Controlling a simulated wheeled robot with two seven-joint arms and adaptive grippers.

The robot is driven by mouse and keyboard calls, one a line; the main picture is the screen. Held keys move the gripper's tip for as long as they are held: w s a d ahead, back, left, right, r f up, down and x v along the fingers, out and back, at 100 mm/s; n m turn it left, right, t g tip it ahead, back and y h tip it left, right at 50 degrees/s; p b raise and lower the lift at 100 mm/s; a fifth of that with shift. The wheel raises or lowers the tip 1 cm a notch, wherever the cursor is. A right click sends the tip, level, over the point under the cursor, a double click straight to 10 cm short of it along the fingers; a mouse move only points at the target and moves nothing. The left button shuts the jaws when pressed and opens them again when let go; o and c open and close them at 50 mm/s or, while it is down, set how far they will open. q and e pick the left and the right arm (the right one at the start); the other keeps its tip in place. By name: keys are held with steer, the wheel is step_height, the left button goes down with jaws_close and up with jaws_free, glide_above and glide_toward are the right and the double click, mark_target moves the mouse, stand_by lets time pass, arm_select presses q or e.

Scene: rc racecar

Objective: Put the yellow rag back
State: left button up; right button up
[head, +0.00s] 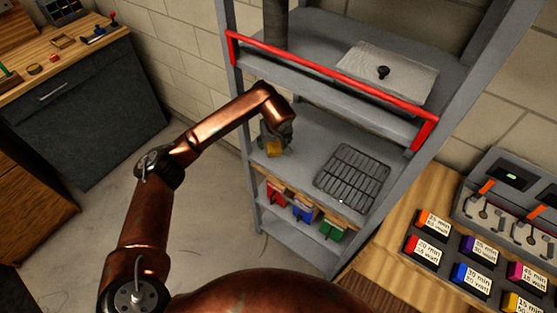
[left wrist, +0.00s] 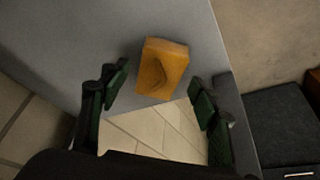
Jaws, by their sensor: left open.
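The yellow rag (head: 273,149) is a folded orange-yellow block at the left side of the grey middle shelf (head: 300,165). In the left wrist view, the rag (left wrist: 162,68) is near the shelf's edge, with pale tiles showing past it. My left gripper (head: 275,136) is over the rag and partly covers it in the head view. Its green-padded fingers (left wrist: 159,78) are open, one on each side of the rag, with a visible gap on both sides. I cannot tell how deep the rag sits between them. My right gripper is not in view.
A red rail (head: 330,75) crosses the rack above the middle shelf. A black wire grid (head: 352,178) lies right of the rag. Red, blue and green bins (head: 303,209) sit below. A wooden bench with coloured labelled blocks (head: 473,278) is at right.

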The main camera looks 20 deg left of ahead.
arm_select(q)
steer(key=s+r, duration=0.1)
steer(key=s+d+r, duration=0.1)
steer(key=r, duration=0.1)
steer(key=s+d, duration=0.4)
steer(key=s, duration=0.6)
steer(key=shift+d+p, duration=0.35)
steer(key=shift+p, duration=0.05)
